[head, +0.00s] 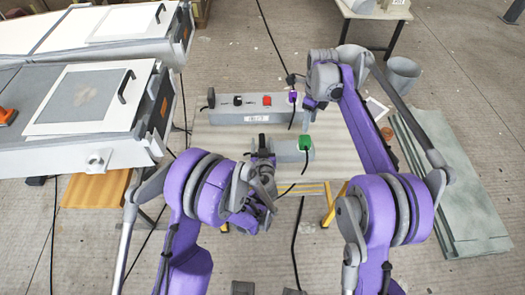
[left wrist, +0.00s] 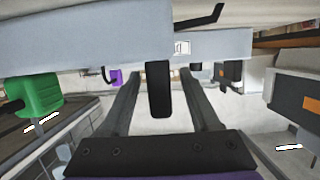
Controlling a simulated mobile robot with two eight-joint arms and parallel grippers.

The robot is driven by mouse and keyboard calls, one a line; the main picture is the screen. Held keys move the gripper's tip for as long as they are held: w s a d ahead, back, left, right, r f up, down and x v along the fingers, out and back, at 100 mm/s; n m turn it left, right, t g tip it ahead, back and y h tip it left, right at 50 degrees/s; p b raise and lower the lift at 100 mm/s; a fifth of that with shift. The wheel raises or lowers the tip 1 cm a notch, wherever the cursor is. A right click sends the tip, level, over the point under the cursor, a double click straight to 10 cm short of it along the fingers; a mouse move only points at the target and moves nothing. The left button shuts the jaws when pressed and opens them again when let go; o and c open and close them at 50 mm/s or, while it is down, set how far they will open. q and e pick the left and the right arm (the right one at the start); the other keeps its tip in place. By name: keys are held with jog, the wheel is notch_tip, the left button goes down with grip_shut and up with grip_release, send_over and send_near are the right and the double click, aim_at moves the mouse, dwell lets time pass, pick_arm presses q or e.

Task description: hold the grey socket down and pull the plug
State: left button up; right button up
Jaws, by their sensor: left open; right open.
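A grey socket box (head: 288,154) sits on the table with a green plug (head: 305,143) and its black cord at its right end. In the left wrist view the picture is upside down; the box (left wrist: 90,45) fills the top, with the green plug (left wrist: 36,96) at left. My left gripper (head: 262,152) is open at the box's left end. In its wrist view a black upright piece (left wrist: 158,90) shows between the fingers; contact cannot be told. My right gripper (head: 309,112) is open above and behind the green plug, apart from it.
A longer grey box (head: 245,117) with a red switch (head: 267,100) and a purple plug (head: 292,96) lies behind, close to my right gripper. The table (head: 340,150) is bare at right. White-lidded moulds (head: 75,100) stand at left; grey-green boards (head: 450,190) lie at right.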

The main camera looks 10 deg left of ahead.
aim_at(305, 143)
pick_arm(q)
jog(key=shift+x, duration=1.5)
grip_shut()
pick_arm(e)
jog(key=o, duration=0.5)
jog(key=shift+f+n, duration=0.1)
jog(key=shift+n, duration=0.2)
jog(key=shift+c, duration=0.2)
jog(key=shift+o, duration=0.5)
jog(key=shift+f+n, duration=0.15)
jog(key=shift+n, duration=0.35)
jog(key=n, duration=0.2)
jog(key=f+n, duration=0.1)
jog(key=n, duration=0.2)
jog(key=shift+f+n, duration=0.3)
jog(key=shift+n, duration=0.1)
